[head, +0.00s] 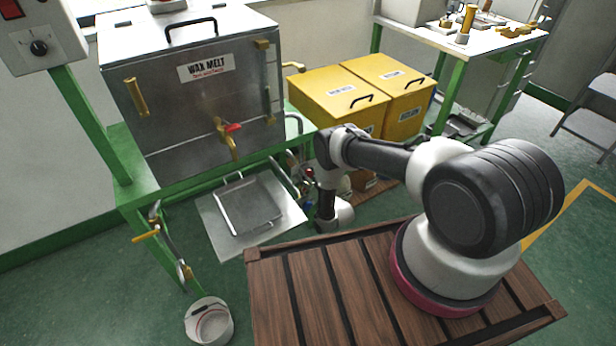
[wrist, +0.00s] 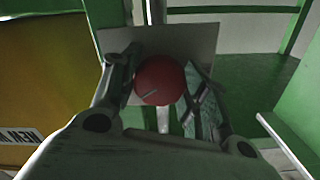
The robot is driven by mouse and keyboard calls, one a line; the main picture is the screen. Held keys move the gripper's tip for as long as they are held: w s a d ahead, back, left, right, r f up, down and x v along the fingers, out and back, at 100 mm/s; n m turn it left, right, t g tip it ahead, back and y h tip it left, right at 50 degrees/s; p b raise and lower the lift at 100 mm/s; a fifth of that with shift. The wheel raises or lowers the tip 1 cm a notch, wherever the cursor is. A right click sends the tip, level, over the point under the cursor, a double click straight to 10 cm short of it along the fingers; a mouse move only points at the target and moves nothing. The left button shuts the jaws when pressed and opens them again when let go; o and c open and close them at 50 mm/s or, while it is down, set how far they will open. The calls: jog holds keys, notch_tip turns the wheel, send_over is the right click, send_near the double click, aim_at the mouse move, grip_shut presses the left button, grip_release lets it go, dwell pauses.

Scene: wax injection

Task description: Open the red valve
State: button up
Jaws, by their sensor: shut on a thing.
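A round red knob (wrist: 160,80) shows in the wrist view between the two fingers of my gripper (wrist: 163,73). My gripper is shut on it; the exact finger contact is dark and hard to see. In the head view a small red spot (head: 309,172) shows by my gripper (head: 304,178), low beside the green bench, partly hidden by my arm. A separate brass valve (head: 227,140) with a red handle (head: 233,128) sits on the front of the wax melt tank (head: 190,95), apart from my gripper.
The green bench (head: 125,190) carries the tank. Yellow bins (head: 335,95) stand to its right. A metal tray (head: 250,205) lies below the tank front. A white bucket (head: 208,322) stands at the lower left. A green post frames the wrist view's right side.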

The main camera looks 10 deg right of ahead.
jog(key=m, duration=0.6)
dwell(0.6)
jog(key=o, duration=1)
jog(key=v, duration=1.2)
